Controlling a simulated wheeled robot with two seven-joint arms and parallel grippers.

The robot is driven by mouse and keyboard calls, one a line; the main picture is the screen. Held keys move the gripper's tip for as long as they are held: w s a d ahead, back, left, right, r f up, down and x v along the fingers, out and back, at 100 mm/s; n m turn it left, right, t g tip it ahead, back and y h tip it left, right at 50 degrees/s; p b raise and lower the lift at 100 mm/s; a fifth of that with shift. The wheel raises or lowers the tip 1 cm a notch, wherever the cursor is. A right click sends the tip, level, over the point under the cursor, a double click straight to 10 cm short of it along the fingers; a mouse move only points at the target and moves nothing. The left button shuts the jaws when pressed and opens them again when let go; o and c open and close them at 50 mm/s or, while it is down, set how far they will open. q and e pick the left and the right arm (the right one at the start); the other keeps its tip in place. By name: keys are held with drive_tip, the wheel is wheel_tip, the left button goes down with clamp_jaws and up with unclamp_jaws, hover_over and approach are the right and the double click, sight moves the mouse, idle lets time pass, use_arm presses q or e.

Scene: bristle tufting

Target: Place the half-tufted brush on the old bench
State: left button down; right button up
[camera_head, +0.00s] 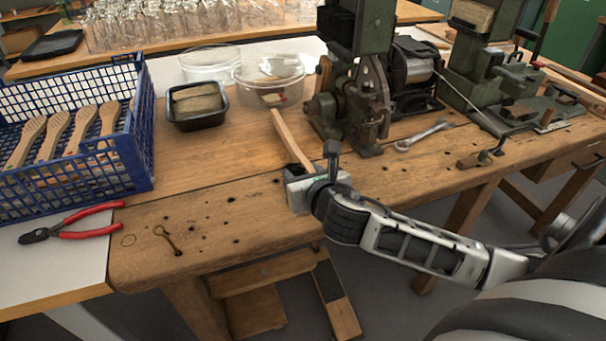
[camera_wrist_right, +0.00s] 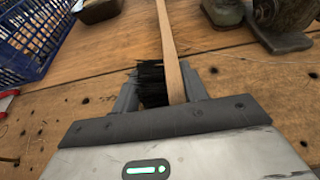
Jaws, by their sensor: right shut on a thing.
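The half-tufted brush (camera_head: 291,139) has a long pale wooden handle that points away from my right gripper in the head view. In the right wrist view, the brush (camera_wrist_right: 169,50) shows its handle and a block of black bristles between the fingers. My right gripper (camera_head: 311,175) is shut on the brush near its bristle end, over the front part of the old bench. The old bench (camera_head: 210,222) is a worn wooden top with many small holes. I cannot tell whether the brush touches the bench. My left gripper is not in view.
A blue crate (camera_head: 135,150) with several wooden brushes stands at the left. Red-handled pliers (camera_head: 85,234) lie near it. A black tray (camera_head: 198,122), clear bowls (camera_head: 270,92), a green machine (camera_head: 350,110) and a wrench (camera_head: 424,135) stand or lie behind. The bench's front left is mostly clear.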

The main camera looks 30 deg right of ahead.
drive_tip(key=o, duration=1)
drive_tip(key=shift+f, duration=0.1)
